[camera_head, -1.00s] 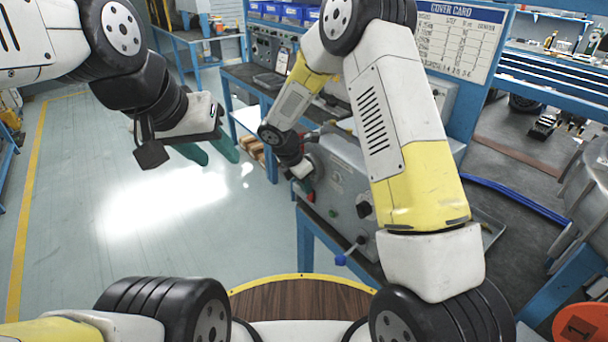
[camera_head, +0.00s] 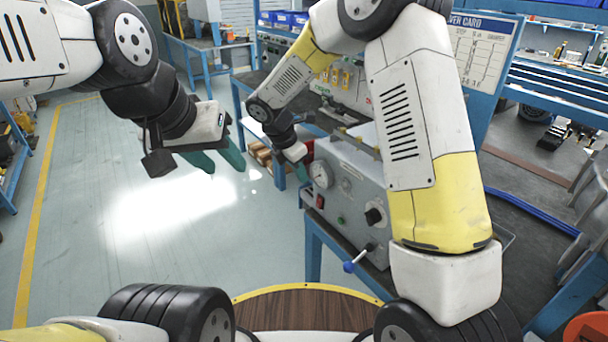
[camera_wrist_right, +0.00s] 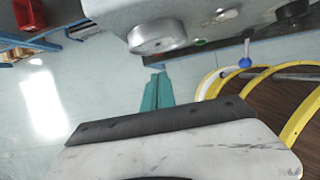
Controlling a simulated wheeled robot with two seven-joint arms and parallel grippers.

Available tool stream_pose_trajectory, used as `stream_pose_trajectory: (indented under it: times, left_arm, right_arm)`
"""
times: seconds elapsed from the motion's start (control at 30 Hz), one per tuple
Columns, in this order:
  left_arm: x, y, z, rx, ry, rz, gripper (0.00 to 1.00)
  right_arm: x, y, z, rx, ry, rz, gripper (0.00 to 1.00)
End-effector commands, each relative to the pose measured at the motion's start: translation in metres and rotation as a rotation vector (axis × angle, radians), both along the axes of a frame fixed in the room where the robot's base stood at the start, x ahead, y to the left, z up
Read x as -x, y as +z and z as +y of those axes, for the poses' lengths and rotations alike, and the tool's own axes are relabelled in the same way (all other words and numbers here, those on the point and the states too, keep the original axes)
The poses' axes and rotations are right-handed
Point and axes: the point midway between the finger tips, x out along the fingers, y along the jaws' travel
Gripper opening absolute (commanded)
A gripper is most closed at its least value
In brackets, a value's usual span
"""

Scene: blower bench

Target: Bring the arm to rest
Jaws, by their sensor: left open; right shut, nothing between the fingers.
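My left gripper (camera_head: 215,160) hangs over open floor at the upper left, its teal fingers apart and empty. My right arm (camera_head: 405,120) rises from the lower right, bends over at the top and reaches down toward the grey blower box (camera_head: 345,190). My right gripper (camera_head: 303,173) is just left of the box's gauge (camera_head: 321,174), partly hidden by its own wrist. In the right wrist view, its teal fingers (camera_wrist_right: 157,88) are shut together with nothing between them. They point at open floor, below a round metal fitting (camera_wrist_right: 157,36) and apart from it.
The box front carries a black knob (camera_head: 375,215) and a blue-ended lever (camera_head: 349,267). The blue bench (camera_head: 313,250) stands under it. The floor (camera_head: 110,240) at left is clear.

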Motion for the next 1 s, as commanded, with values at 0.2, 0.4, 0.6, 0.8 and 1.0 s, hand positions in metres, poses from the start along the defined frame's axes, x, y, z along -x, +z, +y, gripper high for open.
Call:
stream_pose_trajectory:
  times: [0.2, 0.4, 0.6, 0.8, 1.0]
  left_arm:
    - [0.0, 0.0, 0.0, 0.0, 0.0, 0.0, 0.42]
    - [0.0, 0.0, 0.0, 0.0, 0.0, 0.0, 0.42]
    - [0.0, 0.0, 0.0, 0.0, 0.0, 0.0, 0.42]
    - [0.0, 0.0, 0.0, 0.0, 0.0, 0.0, 0.42]
    - [0.0, 0.0, 0.0, 0.0, 0.0, 0.0, 0.42]
  right_arm:
    - [0.001, 0.013, 0.002, -0.001, 0.0, 0.001, 0.0]
    - [0.001, 0.014, 0.002, -0.001, 0.0, 0.001, 0.0]
    - [0.004, 0.023, -0.005, -0.017, -0.038, -0.013, 0.0]
    - [0.03, 0.079, -0.047, -0.147, -0.336, -0.102, 0.0]
    - [0.084, 0.137, -0.097, -0.355, -0.774, -0.209, 0.0]
